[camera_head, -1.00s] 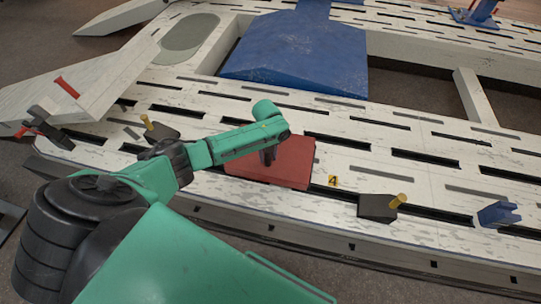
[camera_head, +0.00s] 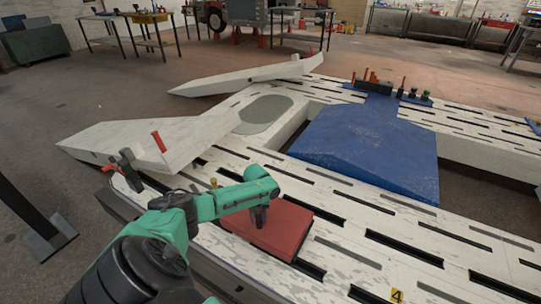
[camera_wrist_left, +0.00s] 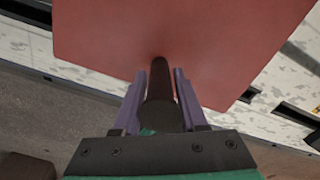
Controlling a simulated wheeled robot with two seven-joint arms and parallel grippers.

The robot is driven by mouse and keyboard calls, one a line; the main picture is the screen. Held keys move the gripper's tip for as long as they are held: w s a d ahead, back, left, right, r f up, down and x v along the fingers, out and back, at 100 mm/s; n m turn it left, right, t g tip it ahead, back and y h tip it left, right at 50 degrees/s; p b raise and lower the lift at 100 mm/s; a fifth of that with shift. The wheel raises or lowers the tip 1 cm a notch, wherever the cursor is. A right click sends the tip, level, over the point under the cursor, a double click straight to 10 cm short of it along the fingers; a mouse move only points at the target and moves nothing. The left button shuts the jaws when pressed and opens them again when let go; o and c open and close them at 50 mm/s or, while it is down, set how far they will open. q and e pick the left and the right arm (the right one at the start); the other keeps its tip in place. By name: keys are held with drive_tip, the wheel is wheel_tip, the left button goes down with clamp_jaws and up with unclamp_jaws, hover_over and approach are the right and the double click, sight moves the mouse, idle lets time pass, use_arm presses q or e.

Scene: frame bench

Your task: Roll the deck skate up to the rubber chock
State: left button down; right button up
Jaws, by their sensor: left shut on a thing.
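The deck skate, a flat red plate (camera_head: 285,235) with a dark upright post, lies on the slotted white deck. It also fills the upper part of the left wrist view (camera_wrist_left: 190,40). My left gripper (camera_head: 259,212) is over the plate; in the left wrist view its purple fingers (camera_wrist_left: 160,88) are shut on the skate's dark post. A yellow peg (camera_head: 213,183) shows just behind my left forearm, left of the skate; the dark chock body under it is mostly hidden by the arm. I cannot tell whether skate and chock touch. My right gripper is out of view.
A blue ramp-like block (camera_head: 375,150) stands beyond the skate. A white ramp (camera_head: 150,140) and a clamp with a red handle (camera_head: 158,141) are at the left. A yellow tag marked 4 (camera_head: 397,296) sits on the deck at the lower right, with bare deck between.

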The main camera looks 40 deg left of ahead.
use_arm(q)
drive_tip(key=shift+s+a+r, duration=0.1)
drive_tip(key=shift+a+r, duration=0.2)
drive_tip(key=shift+a, duration=0.5)
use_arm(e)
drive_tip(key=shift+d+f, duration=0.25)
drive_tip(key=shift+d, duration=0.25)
use_arm(q)
drive_tip(key=c, duration=0.8)
unclamp_jaws()
drive_tip(key=shift+o, duration=1)
drive_tip(key=shift+a, duration=0.2)
drive_tip(key=shift+s+a+f, duration=0.1)
drive_tip(key=shift+s+f, duration=0.05)
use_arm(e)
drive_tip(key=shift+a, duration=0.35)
use_arm(q)
drive_tip(key=shift+d+f, duration=0.2)
drive_tip(key=shift+d, duration=0.05)
drive_tip(key=shift+r, duration=0.1)
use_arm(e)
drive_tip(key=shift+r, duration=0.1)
